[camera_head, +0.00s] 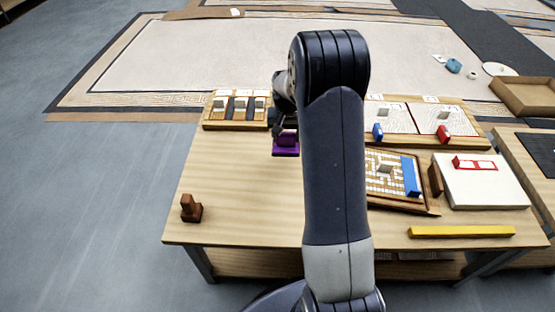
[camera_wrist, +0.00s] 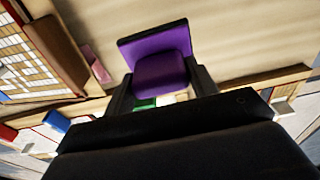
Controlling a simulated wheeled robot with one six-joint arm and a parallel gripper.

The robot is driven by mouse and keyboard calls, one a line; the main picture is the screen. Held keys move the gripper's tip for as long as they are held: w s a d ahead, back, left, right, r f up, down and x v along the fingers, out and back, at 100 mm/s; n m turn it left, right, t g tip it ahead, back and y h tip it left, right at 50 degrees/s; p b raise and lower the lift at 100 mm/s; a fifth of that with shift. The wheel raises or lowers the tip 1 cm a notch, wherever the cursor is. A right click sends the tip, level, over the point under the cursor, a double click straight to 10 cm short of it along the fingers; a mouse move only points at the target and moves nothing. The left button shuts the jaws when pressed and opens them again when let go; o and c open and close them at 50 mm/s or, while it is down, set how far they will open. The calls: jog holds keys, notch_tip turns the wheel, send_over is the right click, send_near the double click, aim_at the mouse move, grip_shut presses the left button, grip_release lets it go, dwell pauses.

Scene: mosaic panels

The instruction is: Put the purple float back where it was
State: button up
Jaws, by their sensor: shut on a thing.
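The purple float (camera_head: 286,150) has a flat plate and a raised grip. In the wrist view the purple float (camera_wrist: 155,50) sits between the two dark fingers of my gripper (camera_wrist: 160,82). My gripper (camera_head: 286,128) is shut on the float's grip. In the head view the float is over the wooden table (camera_head: 240,185), near its back edge and left of my arm. I cannot tell whether its plate touches the table or hangs just above it. My arm hides the middle of the table.
A wooden rack with white pieces (camera_head: 236,110) stands at the back left. White panels with a blue float (camera_head: 377,132) and a red float (camera_head: 443,133) are at the back right. A mosaic tray (camera_head: 385,180), white board (camera_head: 485,190) and yellow bar (camera_head: 460,232) lie right. A brown block (camera_head: 191,209) stands front left.

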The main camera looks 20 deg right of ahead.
aim_at(287, 135)
notch_tip(287, 135, down, 8)
jog(key=shift+r+b, duration=0.1)
jog(key=shift+b, duration=0.55)
jog(key=shift+f, duration=0.2)
jog(key=o, duration=0.9)
jog(key=r, duration=0.4)
jog(key=s+r+p, duration=0.1)
jog(key=r, duration=0.3)
jog(key=r+p, duration=0.1)
jog(key=r, duration=0.3)
jog(key=shift+s+a+r, duration=0.1)
jog(key=shift+s+a, duration=0.1)
jog(key=shift+a, duration=0.05)
